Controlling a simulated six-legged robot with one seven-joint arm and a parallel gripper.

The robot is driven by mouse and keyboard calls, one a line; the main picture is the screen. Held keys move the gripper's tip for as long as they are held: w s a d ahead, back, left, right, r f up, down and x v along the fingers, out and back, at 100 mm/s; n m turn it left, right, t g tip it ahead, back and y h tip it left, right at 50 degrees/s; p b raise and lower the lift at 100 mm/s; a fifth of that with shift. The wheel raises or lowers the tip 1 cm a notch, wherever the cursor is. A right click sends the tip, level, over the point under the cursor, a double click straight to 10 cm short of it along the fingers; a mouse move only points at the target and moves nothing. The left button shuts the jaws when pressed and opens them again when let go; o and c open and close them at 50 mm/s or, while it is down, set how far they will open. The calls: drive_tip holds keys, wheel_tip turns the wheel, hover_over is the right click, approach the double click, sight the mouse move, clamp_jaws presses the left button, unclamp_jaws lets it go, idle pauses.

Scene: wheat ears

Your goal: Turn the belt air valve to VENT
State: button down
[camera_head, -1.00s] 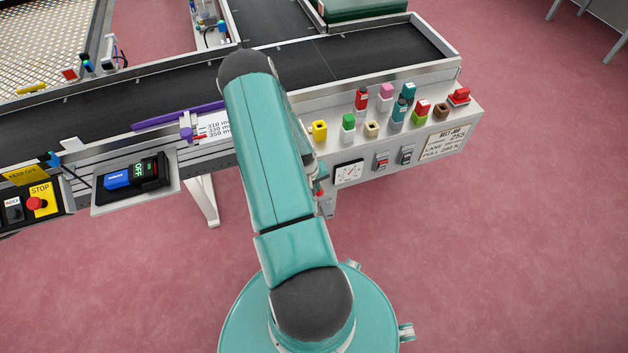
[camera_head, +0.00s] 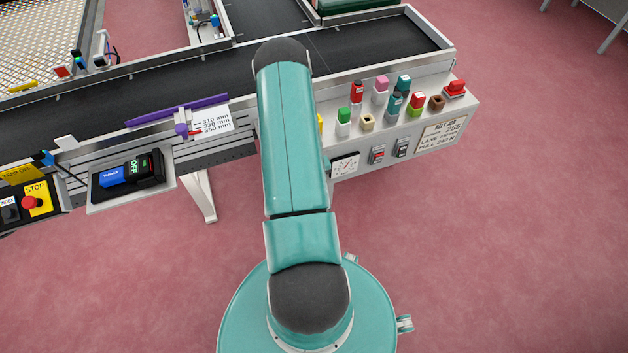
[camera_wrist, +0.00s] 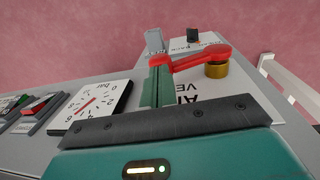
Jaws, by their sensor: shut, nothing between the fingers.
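The air valve's red lever (camera_wrist: 205,57) shows in the wrist view, on a brass-coloured hub (camera_wrist: 216,70) on the panel. The lever's arm runs left from the hub, and its left end overlaps the fingers of my gripper (camera_wrist: 156,75). My gripper is shut with nothing held, close beside the lever's left end; I cannot tell whether they touch. A label (camera_wrist: 190,88) by the valve is partly hidden by my gripper body; only pieces of letters show. In the head view my arm hides the valve and gripper.
A pressure gauge (camera_wrist: 92,105) with a red needle is left of the gripper in the wrist view; it also shows in the head view (camera_head: 345,164). Two rocker switches (camera_head: 377,154) (camera_head: 401,148) sit beside it. Several coloured blocks (camera_head: 367,122) stand on the ledge above.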

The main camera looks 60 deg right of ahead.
drive_tip(key=shift+s+d+f+t+y, duration=0.35)
drive_tip(key=shift+f+t+y, duration=0.1)
drive_tip(key=shift+f, duration=0.1)
drive_tip(key=shift+s+d+f+t+y, duration=0.25)
drive_tip(key=shift+s+f+t+y, duration=0.05)
drive_tip(key=shift+f+t+y, duration=0.2)
drive_tip(key=shift+s+d+f+t+y, duration=0.1)
drive_tip(key=shift+d+f+t+y, duration=0.05)
drive_tip(key=shift+f+t+y, duration=0.2)
drive_tip(key=shift+s+d+f+t+y, duration=0.1)
drive_tip(key=shift+f+t+y, duration=0.1)
drive_tip(key=shift+f, duration=0.3)
